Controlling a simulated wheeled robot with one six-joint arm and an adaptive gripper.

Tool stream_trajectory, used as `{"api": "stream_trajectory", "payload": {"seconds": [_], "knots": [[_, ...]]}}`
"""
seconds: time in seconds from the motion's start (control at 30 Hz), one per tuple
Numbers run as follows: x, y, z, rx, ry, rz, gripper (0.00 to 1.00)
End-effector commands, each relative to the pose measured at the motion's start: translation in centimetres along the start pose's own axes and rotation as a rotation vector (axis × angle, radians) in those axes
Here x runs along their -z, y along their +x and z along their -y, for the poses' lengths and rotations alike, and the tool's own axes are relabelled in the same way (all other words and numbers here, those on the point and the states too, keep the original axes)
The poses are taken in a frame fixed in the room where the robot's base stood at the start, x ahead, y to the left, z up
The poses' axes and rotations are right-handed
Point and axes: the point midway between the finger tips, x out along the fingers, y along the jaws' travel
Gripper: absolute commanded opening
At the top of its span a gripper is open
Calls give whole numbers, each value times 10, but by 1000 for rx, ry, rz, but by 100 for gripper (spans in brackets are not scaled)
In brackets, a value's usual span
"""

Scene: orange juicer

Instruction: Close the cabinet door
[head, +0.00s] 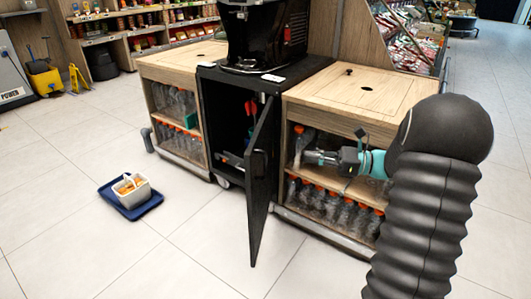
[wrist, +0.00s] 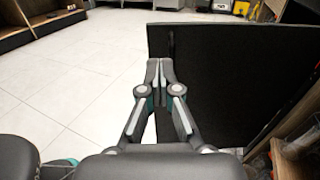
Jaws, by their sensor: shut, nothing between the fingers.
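The black cabinet door (head: 259,190) stands wide open, swung out toward the camera from the black middle cabinet (head: 226,117). Its inside is partly visible, with a few items within. My gripper (head: 312,156) is to the right of the door, in front of the right wooden cabinet's shelves. In the wrist view, my gripper (wrist: 160,82) has its fingertips together and is empty. The dark door panel (wrist: 235,85) fills the right half of that view, beyond and right of the fingers. Whether the fingertips touch it I cannot tell.
The right wooden cabinet (head: 360,88) holds several orange-capped bottles close to my arm. The left wooden cabinet (head: 180,62) stands across the black one. A blue tray (head: 145,207) with a light container (head: 131,190) lies on the floor at left. Open tiled floor lies in front.

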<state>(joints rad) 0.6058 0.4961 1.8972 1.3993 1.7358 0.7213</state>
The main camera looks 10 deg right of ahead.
Motion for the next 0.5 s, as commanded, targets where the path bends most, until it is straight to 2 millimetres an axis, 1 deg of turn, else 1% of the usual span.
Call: {"api": "stream_trajectory", "payload": {"seconds": [0.17, 0.27, 0.5], "knots": [[0, 13, -1, -5, 16, -3, 0], [0, 28, -2, -6, 15, -3, 0], [1, 73, -2, -6, 15, -4, 0]]}}
